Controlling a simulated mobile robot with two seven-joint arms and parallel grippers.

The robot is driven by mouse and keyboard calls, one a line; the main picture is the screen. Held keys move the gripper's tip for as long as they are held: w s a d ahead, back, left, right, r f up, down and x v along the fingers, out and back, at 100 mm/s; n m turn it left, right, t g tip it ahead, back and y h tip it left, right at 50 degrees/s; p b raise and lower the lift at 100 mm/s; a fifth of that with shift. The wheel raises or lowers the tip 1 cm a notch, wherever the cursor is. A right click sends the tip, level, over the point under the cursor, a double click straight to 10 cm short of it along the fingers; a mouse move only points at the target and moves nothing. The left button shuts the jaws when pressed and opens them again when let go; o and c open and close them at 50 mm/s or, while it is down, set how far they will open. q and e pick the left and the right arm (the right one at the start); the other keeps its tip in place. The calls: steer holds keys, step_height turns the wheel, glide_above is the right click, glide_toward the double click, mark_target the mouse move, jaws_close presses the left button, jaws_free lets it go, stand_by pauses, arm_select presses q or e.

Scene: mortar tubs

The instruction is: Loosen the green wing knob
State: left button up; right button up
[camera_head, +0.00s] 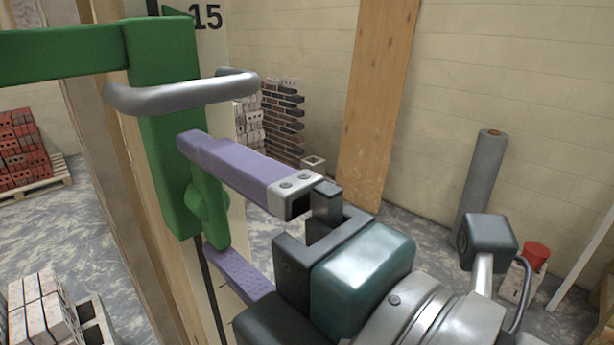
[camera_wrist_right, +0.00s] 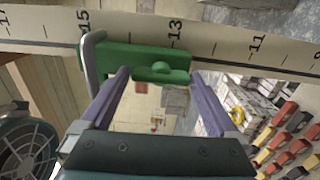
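The green wing knob (camera_head: 208,205) sits on the face of a green clamp block (camera_head: 165,110), with a rounded hub in its middle. In the right wrist view the knob's hub (camera_wrist_right: 160,69) shows between the two fingertips. My right gripper (camera_head: 193,192) has purple fingers, one above and one below the knob in the head view. It is open, and its tips reach close to the green part; I cannot tell whether they touch it. The wrist view also shows the open right gripper (camera_wrist_right: 160,75). My left gripper is not in view.
A grey bent handle (camera_head: 185,93) sticks out from the clamp just above the upper finger. The clamp is on an upright numbered board (camera_head: 212,55). A plank (camera_head: 378,95), a grey roll (camera_head: 480,185) and brick stacks (camera_head: 22,145) stand farther back.

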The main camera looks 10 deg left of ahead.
steer(key=shift+s+d+f+b, duration=0.2)
steer(key=shift+s+d+b, duration=0.15)
steer(key=shift+d, duration=0.1)
steer(key=b+v, duration=0.4)
steer(key=v, duration=0.4)
steer(key=shift+s+d+r, duration=0.15)
steer(key=shift+s+d, duration=0.1)
steer(key=shift+d, duration=0.05)
